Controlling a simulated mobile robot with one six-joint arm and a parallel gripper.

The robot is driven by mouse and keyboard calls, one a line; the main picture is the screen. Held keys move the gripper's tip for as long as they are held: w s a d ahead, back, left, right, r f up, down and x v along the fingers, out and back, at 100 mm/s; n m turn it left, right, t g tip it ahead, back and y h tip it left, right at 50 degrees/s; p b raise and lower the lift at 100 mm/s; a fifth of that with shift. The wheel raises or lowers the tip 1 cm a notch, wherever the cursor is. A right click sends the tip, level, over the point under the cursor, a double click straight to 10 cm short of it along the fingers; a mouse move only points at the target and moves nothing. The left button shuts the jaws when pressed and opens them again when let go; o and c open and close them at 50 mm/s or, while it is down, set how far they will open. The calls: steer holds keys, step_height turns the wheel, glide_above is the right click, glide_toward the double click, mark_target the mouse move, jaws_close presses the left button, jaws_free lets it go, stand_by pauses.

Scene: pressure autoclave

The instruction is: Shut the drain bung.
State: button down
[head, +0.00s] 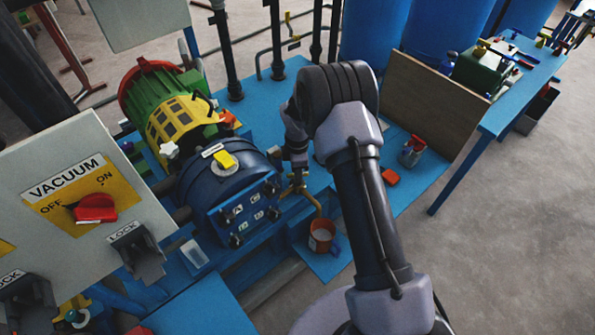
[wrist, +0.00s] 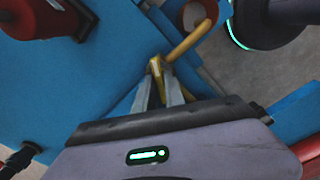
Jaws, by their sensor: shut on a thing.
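The drain bung (wrist: 155,66) is a small brass-yellow piece at the end of a yellow drain pipe (wrist: 188,42). My gripper (wrist: 157,84) is shut on it, with the fingertips on either side. In the head view my gripper (head: 297,172) reaches down beside the dark blue vessel (head: 222,182), at the brass fitting (head: 296,188). The fingers hide part of the bung, and I cannot tell how far it is turned or seated. The drain pipe slopes down to a red cup (head: 321,237), which also shows in the wrist view (wrist: 188,16).
A grey panel with a red vacuum switch (head: 96,208) stands at the left. A green and yellow motor (head: 172,108) sits behind the vessel. Open floor lies at the lower right.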

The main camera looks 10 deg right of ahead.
steer(key=m, duration=0.3)
steer(key=shift+m, duration=0.4)
steer(key=m, duration=0.3)
steer(key=shift+m, duration=0.3)
steer(key=m, duration=0.3)
steer(key=shift+m, duration=0.3)
steer(key=m, duration=0.4)
steer(key=shift+m, duration=0.3)
steer(key=m, duration=0.3)
steer(key=shift+m, duration=0.3)
steer(key=m+b, duration=0.1)
steer(key=m, duration=0.2)
steer(key=shift+m, duration=0.3)
steer(key=m, duration=0.3)
steer(key=shift+b, duration=0.35)
steer(key=shift+m+b, duration=0.3)
steer(key=shift+m, duration=1.8)
